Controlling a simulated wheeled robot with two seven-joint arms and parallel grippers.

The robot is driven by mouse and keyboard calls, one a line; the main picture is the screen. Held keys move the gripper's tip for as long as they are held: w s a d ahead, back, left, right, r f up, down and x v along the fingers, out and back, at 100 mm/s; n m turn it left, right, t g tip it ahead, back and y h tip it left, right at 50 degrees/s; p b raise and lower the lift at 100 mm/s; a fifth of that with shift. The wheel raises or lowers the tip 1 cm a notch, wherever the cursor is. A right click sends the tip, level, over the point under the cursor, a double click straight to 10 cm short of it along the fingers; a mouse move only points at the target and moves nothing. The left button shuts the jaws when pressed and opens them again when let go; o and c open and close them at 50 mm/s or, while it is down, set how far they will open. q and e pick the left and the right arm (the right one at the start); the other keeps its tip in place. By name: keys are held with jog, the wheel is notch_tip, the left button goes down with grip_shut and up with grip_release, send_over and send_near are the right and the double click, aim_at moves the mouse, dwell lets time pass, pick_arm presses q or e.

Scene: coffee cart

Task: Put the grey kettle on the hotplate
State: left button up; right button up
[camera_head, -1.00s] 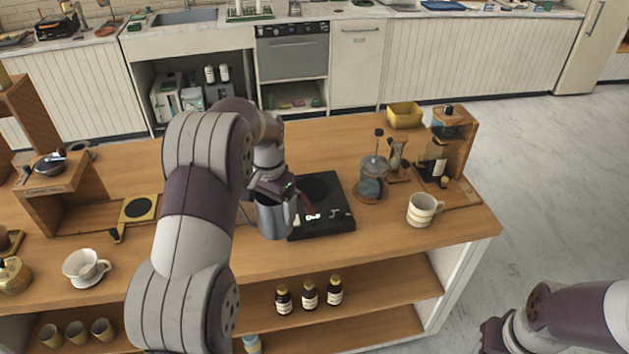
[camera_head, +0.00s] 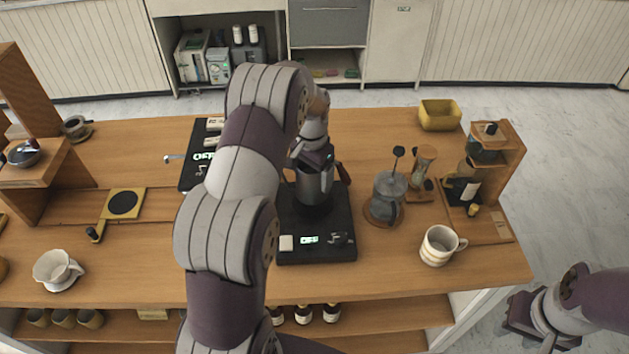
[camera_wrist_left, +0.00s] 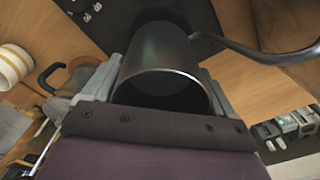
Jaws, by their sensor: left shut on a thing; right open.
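The grey kettle (camera_head: 312,189) is held upright by my left gripper (camera_head: 314,156), over the round plate of the black hotplate (camera_head: 300,253). I cannot tell whether its base touches the plate. In the left wrist view the kettle (camera_wrist_left: 165,60) sits between the two fingers, with its open rim towards me and its thin spout running to the right. The hotplate's dark panel (camera_wrist_left: 84,10) shows at the top left there. My right gripper (camera_head: 522,316) is open and empty, low at the right, off the counter.
A French press (camera_head: 388,196) stands close right of the hotplate, with a striped mug (camera_head: 438,246) further right. A black scale (camera_head: 198,160) lies at the left, partly behind my arm. A wooden stand (camera_head: 497,150) and yellow bin (camera_head: 439,115) are at the right.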

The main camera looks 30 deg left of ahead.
pick_arm(q)
jog(key=f, duration=0.2)
jog(key=w+f+p, duration=0.1)
jog(key=f, duration=0.1)
jog(key=shift+f, duration=0.15)
jog(key=shift+w+f, duration=0.1)
jog(key=shift+w, duration=0.05)
jog(key=shift+s, duration=0.35)
jog(key=shift+b, duration=0.3)
jog(key=o, duration=1.2)
jog(key=shift+w+f, duration=0.1)
pick_arm(e)
jog(key=shift+w+r, duration=0.2)
jog(key=shift+w, duration=0.3)
